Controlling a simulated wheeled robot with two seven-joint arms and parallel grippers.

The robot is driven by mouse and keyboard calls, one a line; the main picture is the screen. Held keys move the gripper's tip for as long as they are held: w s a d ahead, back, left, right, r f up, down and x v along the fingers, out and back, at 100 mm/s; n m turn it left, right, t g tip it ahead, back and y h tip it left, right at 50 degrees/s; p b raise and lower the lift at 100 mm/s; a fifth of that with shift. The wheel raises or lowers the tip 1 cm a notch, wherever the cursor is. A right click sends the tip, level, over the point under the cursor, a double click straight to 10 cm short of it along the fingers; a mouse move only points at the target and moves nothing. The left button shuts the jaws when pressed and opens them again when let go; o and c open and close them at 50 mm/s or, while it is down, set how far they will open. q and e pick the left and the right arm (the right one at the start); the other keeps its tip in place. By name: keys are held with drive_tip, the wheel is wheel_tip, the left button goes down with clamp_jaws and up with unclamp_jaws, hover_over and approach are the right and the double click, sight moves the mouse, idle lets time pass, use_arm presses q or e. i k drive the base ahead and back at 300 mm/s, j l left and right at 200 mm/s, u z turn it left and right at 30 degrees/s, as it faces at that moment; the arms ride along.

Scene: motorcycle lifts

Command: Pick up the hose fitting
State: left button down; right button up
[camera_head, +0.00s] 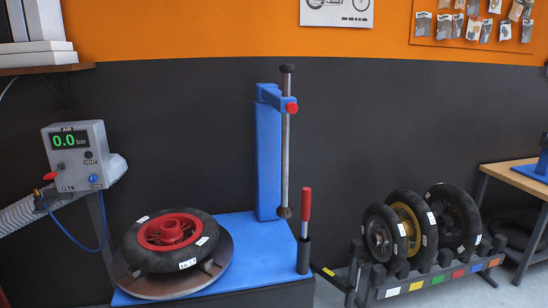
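A small brass-orange fitting (38,193) sits at the left side of the grey air box (82,152), at the upper end of a thin blue hose (70,236). It looks like the hose fitting, but it is too small to be sure. The hose hangs from there in a loop below the box and rises again on the right. The box display reads 0.0 bar. A red knob (50,176) is just above the fitting. Neither of my grippers is in view.
A white corrugated duct (18,215) runs close by the fitting. A tyre with a red rim (170,231) lies on a turntable on the blue tyre machine (236,244). A tall post and red-handled lever stand there. A wheel rack (428,279) is on the right.

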sight(37, 194)
drive_tip(key=i+j+u, duration=0.15)
drive_tip(key=u, duration=0.35)
drive_tip(key=i+j+u, duration=0.1)
drive_tip(key=u, duration=0.35)
drive_tip(key=i+u, duration=0.3)
drive_tip(key=u, duration=0.2)
drive_tip(key=z, duration=0.3)
drive_tip(key=i+j+z, duration=0.15)
drive_tip(key=j+z, duration=0.25)
drive_tip(key=i+j+z, duration=0.15)
drive_tip(key=z, duration=0.3)
drive_tip(key=i+j+z, duration=0.1)
drive_tip(key=j, duration=0.6)
drive_tip(key=i+j+z, duration=0.1)
drive_tip(key=j, duration=0.55)
drive_tip(key=i+j+z, duration=0.1)
drive_tip(key=j, duration=0.6)
drive_tip(key=i+j+z, duration=0.1)
drive_tip(key=j, duration=0.65)
drive_tip(key=i, duration=0.05)
